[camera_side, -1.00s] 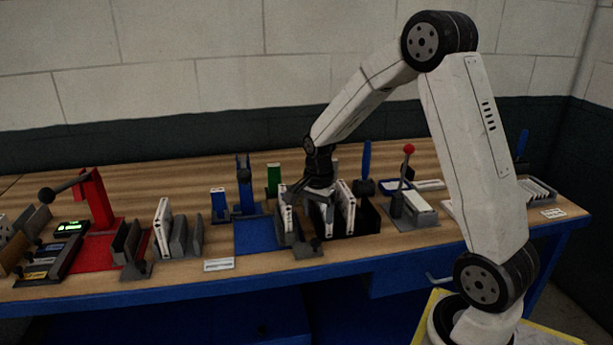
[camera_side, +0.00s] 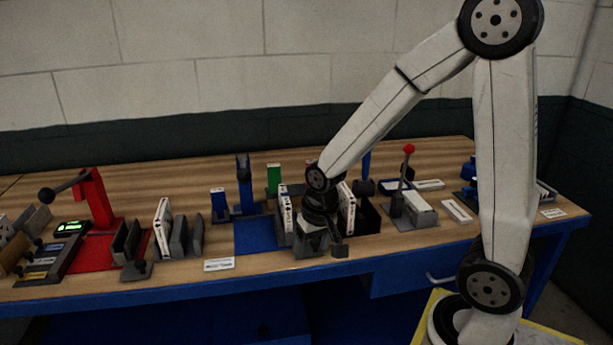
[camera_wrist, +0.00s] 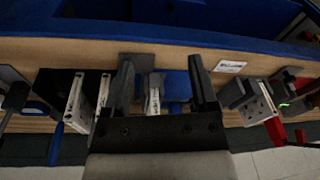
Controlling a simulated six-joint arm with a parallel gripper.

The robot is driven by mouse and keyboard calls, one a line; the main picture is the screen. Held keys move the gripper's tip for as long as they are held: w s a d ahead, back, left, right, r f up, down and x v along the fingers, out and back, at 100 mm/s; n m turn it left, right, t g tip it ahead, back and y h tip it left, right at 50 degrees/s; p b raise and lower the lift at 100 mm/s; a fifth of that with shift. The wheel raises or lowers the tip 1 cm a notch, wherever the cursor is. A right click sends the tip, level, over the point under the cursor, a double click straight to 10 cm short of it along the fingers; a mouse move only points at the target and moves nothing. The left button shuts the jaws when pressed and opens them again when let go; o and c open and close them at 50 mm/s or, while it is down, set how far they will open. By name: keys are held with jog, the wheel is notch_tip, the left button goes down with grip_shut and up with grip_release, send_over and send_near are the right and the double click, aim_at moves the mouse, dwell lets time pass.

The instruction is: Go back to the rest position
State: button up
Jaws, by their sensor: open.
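My gripper (camera_side: 322,247) is low over the front middle of the workbench (camera_side: 190,272), its fingers pointing down at the front of the blue station. In the wrist view my gripper (camera_wrist: 165,85) has its two dark fingers spread wide apart. A white boxed filter (camera_wrist: 153,95) shows in the gap between them, farther off than the fingertips; I cannot tell its exact distance. The same upright box stands just left of the gripper in the side view (camera_side: 285,212). Nothing is visibly held.
A black bin with white boxes (camera_side: 346,208) stands right of the gripper. A lever press with a red knob (camera_side: 408,149) is farther right. A red press (camera_side: 98,200) and an upright white box (camera_side: 162,228) are at left. The air above the bench is mostly free.

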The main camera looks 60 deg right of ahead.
jog(key=s+a+n, duration=0.4)
jog(key=n, duration=0.1)
jog(key=shift+f+n+t, duration=0.15)
jog(key=shift+n+t, duration=0.15)
jog(key=shift+t, duration=0.1)
